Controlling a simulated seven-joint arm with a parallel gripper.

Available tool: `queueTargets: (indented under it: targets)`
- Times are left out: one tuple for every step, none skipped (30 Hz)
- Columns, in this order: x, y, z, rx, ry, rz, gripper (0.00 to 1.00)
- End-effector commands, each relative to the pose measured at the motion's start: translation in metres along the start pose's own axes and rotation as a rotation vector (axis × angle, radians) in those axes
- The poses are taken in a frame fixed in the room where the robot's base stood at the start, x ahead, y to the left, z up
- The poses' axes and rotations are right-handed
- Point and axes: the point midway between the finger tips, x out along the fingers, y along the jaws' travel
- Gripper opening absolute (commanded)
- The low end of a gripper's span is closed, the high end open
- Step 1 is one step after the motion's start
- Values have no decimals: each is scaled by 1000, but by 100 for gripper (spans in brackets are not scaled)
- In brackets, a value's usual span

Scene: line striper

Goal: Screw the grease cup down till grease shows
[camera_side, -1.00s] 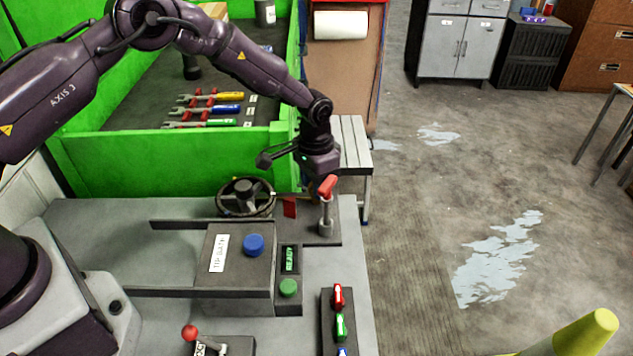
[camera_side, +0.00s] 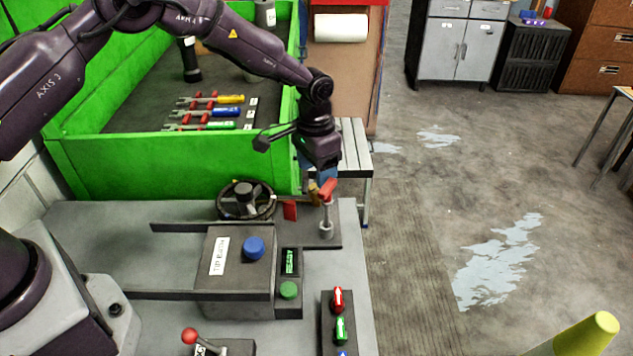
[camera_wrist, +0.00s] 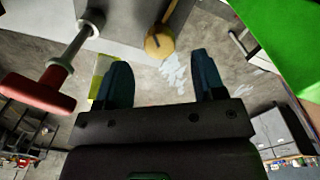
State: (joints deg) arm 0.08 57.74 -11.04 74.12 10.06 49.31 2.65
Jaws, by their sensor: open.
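The grease cup is most likely the round brass cap (camera_wrist: 158,42) on the end of a grey block in the wrist view, with a dark slot or line across it. In the side view a small brass piece (camera_side: 313,193) shows behind the red-handled post. My gripper (camera_wrist: 162,74) is open, its two blue fingers apart with nothing between them. The cap lies just beyond the fingertips, apart from them, nearer the middle than either finger. In the side view my gripper (camera_side: 324,173) hangs just above and behind the post. No grease is visible.
A red T-handle (camera_wrist: 38,92) on a metal post stands close left of my fingers in the wrist view; it also shows in the side view (camera_side: 327,189). A black handwheel (camera_side: 246,200) and a red flag (camera_side: 290,209) are nearby. Open floor lies to the right.

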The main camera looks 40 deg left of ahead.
Motion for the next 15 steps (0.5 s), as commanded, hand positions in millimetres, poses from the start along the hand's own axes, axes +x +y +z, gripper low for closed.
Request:
queueTargets:
  targets:
    - [-14, 0, -1, 0, 5, -1, 63]
    - [-21, 0, 0, -1, 4, -1, 63]
    - [-30, 0, -1, -1, 5, -1, 63]
    - [-36, 0, 0, -1, 3, 0, 63]
    - [-42, 0, 0, -1, 3, 0, 63]
    - [-50, 0, 0, -1, 3, 0, 63]
    - [-56, 0, 0, 0, 2, 0, 63]
    - [-61, 0, 0, 0, 3, 0, 63]
    - [-67, 0, 0, 0, 2, 0, 63]
    - [-71, 0, 0, 0, 1, 0, 63]
    - [-74, 0, 0, 0, 2, 0, 63]
    - [-78, 0, 0, 0, 1, 0, 63]
    - [-81, 0, 0, 0, 0, 0, 63]
    - [-82, 0, 0, 0, 0, 1, 63]
    - [-84, 0, 0, 0, -1, 1, 63]
